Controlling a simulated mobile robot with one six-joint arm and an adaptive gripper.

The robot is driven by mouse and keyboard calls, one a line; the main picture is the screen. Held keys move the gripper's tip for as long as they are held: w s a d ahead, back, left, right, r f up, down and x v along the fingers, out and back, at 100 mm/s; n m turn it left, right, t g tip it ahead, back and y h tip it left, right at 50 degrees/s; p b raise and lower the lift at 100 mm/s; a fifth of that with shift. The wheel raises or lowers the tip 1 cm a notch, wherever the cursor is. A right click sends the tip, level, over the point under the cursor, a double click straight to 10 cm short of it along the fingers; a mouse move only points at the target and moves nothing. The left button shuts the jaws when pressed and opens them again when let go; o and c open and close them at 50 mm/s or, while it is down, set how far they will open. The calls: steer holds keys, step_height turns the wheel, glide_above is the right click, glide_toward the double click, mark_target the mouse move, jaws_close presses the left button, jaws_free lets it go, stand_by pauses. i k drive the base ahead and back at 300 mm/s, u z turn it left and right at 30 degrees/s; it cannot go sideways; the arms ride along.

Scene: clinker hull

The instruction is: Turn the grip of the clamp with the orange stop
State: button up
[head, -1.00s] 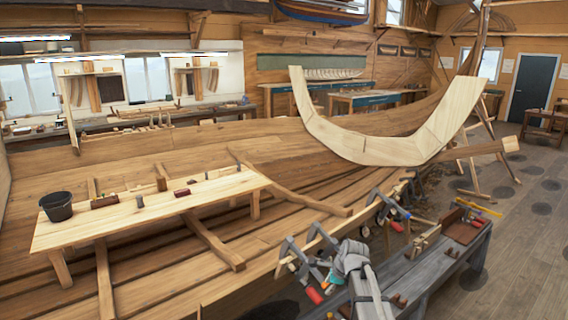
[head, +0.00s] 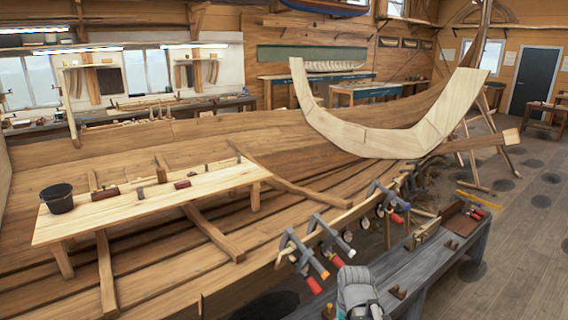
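Several grey clamps sit along the hull's near edge, right of the bottom middle in the head view. The nearest clamp (head: 301,255) has a bar ending in an orange stop (head: 325,275); a red grip (head: 314,286) hangs just below it. The clamp beside it (head: 331,234) has a whitish stop (head: 350,252), and a red grip (head: 339,289) shows below. A farther clamp (head: 382,197) has a red stop and a red grip (head: 396,218).
A grey bench (head: 440,258) stands along the hull on the right, with a wooden tray and small wooden pieces on it. A plank table (head: 150,205) with a black bucket (head: 58,198) stands inside the hull. A pale curved frame (head: 385,142) rises behind. Floor at right is open.

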mark_target(311, 282)
steer(key=u, duration=0.9)
steer(key=k, duration=0.55)
steer(key=z, duration=0.65)
